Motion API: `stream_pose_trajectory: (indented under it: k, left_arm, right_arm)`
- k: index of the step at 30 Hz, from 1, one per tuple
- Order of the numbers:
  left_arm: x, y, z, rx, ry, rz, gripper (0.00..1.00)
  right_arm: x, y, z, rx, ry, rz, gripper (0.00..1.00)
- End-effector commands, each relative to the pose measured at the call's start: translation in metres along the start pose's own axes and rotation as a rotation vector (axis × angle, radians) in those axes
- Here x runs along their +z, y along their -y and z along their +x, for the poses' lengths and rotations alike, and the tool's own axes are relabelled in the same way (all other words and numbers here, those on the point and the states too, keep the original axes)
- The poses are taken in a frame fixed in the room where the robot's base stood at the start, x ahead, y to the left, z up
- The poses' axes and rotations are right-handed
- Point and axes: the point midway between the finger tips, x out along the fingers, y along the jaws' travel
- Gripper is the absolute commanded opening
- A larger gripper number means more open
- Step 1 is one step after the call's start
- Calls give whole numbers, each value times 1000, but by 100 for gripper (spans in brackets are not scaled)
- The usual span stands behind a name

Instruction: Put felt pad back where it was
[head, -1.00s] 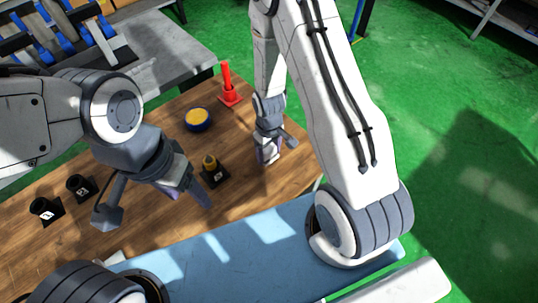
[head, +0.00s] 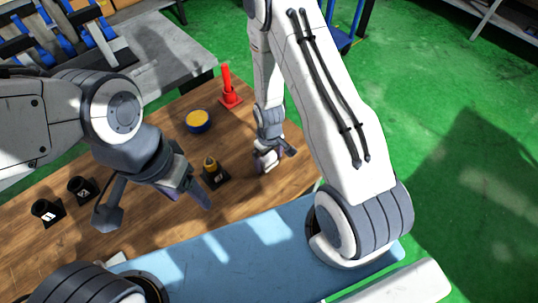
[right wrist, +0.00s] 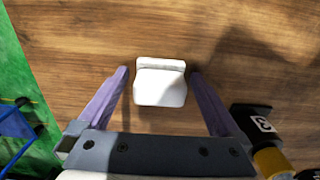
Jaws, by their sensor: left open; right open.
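A small white block-shaped piece (right wrist: 160,82) lies on the wooden table; I cannot tell for sure that it is the felt pad. My right gripper (right wrist: 160,74) is open and empty, with one purple finger on each side of the white piece, apart from it. My left gripper (head: 200,190) is open and empty over the middle of the table.
A black holder with a yellow-topped part (head: 212,167) stands between the grippers; its black base (right wrist: 251,118) shows in the right wrist view. A blue-rimmed yellow dish (head: 198,121), red post (head: 229,88) and two black holders (head: 47,211) stand on the table (head: 125,225).

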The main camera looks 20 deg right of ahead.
Motion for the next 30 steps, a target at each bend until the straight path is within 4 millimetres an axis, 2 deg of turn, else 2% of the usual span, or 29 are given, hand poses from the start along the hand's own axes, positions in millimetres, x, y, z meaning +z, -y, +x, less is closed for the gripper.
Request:
stream_pose_trajectory:
  k: [1, 5, 18, 26, 29, 30]
  left_arm:
    - [0, 0, -4, 0, 0, 0, 67]
    - [0, 0, 2, 0, 0, 0, 67]
    - [1, 1, 18, 0, 0, 0, 67]
    - [1, 2, 21, 0, 0, 0, 67]
    - [1, 2, 21, 0, 0, 0, 67]
    - [1, 2, 21, 0, 0, 0, 67]
  right_arm:
    - [0, 0, -4, 0, 0, 0, 100]
    - [-1, 0, -14, 1, -4, 0, 100]
    - [-2, 0, -94, 2, -6, 0, 100]
    - [0, 0, -120, 1, -2, -1, 100]
    - [-1, 11, -134, 1, -7, -16, 100]
    - [0, 21, -144, 0, -11, -30, 100]
